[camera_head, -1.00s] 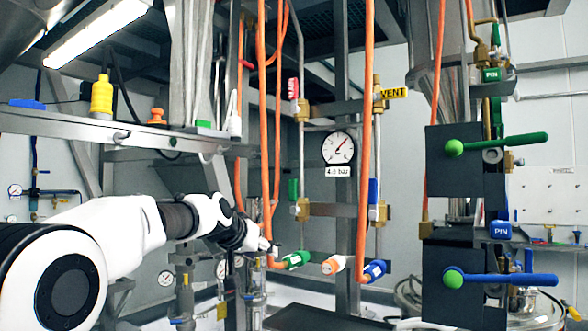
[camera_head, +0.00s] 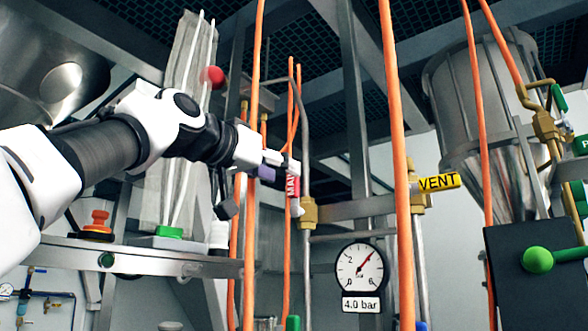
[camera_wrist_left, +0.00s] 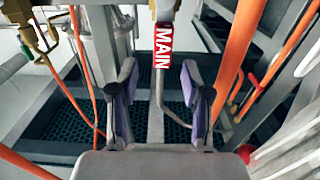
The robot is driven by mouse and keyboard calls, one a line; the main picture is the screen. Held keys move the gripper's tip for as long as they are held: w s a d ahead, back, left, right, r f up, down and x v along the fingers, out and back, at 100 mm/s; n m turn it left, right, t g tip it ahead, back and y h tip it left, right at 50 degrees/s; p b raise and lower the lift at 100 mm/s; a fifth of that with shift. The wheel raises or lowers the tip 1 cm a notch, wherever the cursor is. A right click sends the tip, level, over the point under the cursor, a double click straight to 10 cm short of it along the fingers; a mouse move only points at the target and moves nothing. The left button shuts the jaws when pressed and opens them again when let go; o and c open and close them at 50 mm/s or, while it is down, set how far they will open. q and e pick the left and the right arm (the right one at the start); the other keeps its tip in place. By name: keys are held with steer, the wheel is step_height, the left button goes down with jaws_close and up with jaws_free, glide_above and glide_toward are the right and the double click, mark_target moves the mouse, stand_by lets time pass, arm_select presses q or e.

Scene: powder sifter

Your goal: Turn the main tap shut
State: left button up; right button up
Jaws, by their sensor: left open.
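My left gripper (camera_head: 283,172) is at this handle, coming from the left. In the left wrist view the red MAIN handle (camera_wrist_left: 164,46) shows between the two purple-padded fingers of the open gripper (camera_wrist_left: 160,82), slightly beyond their tips. I see a gap on both sides of the handle, and cannot tell whether anything touches. My right gripper is in neither view.
Orange hoses (camera_head: 401,150) hang close to the right of the tap and on its left. A yellow VENT handle (camera_head: 438,182) sticks out further right. A pressure gauge (camera_head: 360,268) marked 4.0 bar is below. A steel shelf (camera_head: 150,262) is below my left arm.

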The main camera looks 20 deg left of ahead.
mark_target(291, 179)
arm_select(q)
steer(key=p+x, duration=0.3)
steer(key=x, duration=0.2)
steer(key=shift+w+f, duration=0.1)
steer(key=shift+w, duration=0.15)
steer(key=shift+w+f, duration=0.2)
steer(key=shift+w, duration=0.1)
steer(key=shift+s+a+r, duration=0.1)
steer(key=shift+s, duration=0.5)
steer(key=shift+c, duration=0.4)
steer(key=shift+w, duration=0.15)
jaws_close()
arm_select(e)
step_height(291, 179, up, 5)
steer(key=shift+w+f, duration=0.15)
